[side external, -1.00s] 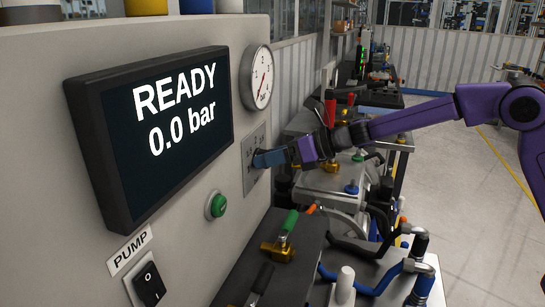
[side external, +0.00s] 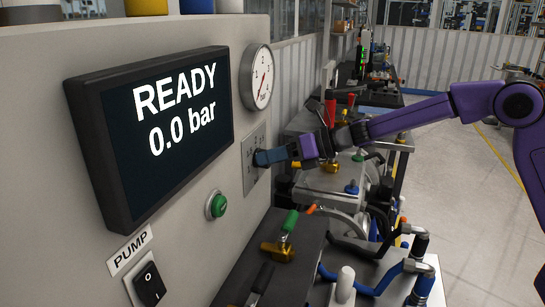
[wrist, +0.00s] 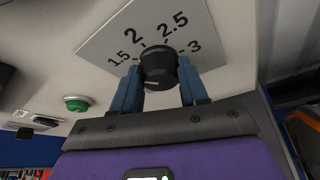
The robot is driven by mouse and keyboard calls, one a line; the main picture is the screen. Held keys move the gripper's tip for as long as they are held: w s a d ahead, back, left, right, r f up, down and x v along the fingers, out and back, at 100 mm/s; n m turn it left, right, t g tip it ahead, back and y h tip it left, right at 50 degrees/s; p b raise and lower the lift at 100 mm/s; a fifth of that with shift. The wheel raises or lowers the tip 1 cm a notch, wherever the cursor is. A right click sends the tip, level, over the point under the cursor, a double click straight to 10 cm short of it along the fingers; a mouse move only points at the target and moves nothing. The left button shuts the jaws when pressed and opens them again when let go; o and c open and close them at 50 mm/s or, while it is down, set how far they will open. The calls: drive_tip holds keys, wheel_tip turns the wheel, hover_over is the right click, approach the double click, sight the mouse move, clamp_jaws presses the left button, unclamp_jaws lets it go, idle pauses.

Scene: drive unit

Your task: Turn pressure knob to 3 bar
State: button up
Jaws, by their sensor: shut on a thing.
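The black pressure knob (wrist: 158,68) sits on a light scale plate (wrist: 110,40) marked 1.5, 2, 2.5 and 3 in the wrist view. My gripper (wrist: 160,76) has its blue fingers on either side of the knob, shut on it. I cannot make out which mark the knob's pointer faces. In the side view my gripper (side external: 262,158) reaches the plate (side external: 250,178) from the right, and its fingers hide the knob. The display (side external: 165,130) reads READY, 0.0 bar.
A round gauge (side external: 257,77) is above the plate. A green button (side external: 216,205) and the PUMP switch (side external: 150,284) are lower left. A bench with a green-handled valve (side external: 284,240), hoses and fittings stands below and right of my gripper.

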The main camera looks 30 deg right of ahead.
drive_tip(key=m+t+y, duration=0.2)
drive_tip(key=m, duration=0.7)
drive_tip(key=f+m+t+y, duration=0.1)
drive_tip(key=m+y, duration=0.1)
drive_tip(key=m, duration=0.7)
drive_tip(key=m+t+y, duration=0.2)
drive_tip(key=m, duration=0.7)
drive_tip(key=shift+f+m+t, duration=0.25)
drive_tip(key=shift+m+t, duration=0.05)
drive_tip(key=shift+m, duration=0.3)
drive_tip(key=o, duration=1.1)
drive_tip(key=shift+c, duration=0.2)
